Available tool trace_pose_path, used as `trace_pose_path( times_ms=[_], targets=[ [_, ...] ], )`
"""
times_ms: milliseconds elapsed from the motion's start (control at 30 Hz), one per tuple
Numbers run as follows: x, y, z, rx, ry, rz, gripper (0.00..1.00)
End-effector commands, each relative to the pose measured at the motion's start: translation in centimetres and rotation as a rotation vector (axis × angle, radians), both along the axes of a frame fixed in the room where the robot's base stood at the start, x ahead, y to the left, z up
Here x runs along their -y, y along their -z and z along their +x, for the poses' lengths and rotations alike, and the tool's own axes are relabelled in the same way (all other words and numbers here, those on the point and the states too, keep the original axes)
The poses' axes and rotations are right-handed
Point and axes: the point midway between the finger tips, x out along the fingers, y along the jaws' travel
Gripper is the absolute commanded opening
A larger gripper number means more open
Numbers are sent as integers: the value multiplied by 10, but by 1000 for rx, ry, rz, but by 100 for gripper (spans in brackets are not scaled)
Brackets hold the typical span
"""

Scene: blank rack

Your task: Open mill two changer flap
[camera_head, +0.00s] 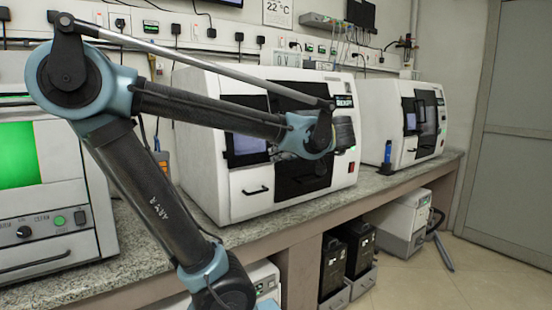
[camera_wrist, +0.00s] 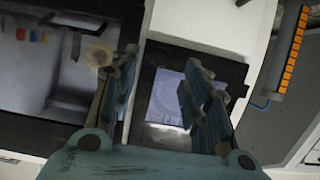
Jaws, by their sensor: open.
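A white mill (camera_head: 225,90) stands mid-bench in the head view, with a dark window, a screen (camera_head: 248,144) and a lower white front panel with a black handle (camera_head: 255,190). A second, similar mill (camera_head: 375,115) stands farther right. No label tells me which is mill two. My gripper (camera_head: 343,133) is in front of the middle mill, partly hidden by my arm. In the wrist view my gripper (camera_wrist: 165,75) is open and empty, its fingers over the screen area (camera_wrist: 178,98). A white panel (camera_wrist: 205,22) with part of a dark handle (camera_wrist: 243,2) is at the top, seemingly closed.
A machine with a green display (camera_head: 18,155) is at the left. A blue bottle-like object (camera_head: 387,155) stands between the mills near the bench edge (camera_head: 300,215). Black boxes (camera_head: 335,268) are under the bench. Open floor (camera_head: 460,275) lies at the lower right.

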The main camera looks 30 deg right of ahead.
Motion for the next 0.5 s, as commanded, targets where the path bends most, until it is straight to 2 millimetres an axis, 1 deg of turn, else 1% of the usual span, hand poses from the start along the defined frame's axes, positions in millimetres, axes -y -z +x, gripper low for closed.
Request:
trace_pose_path(
  times_ms=[100, 300, 500],
  targets=[
    [-1, 5, 12, 0, -4, -1, 43],
    [-2, 13, 31, 0, -2, 0, 43],
    [-3, 17, 43, 0, 0, -1, 43]
  ],
)
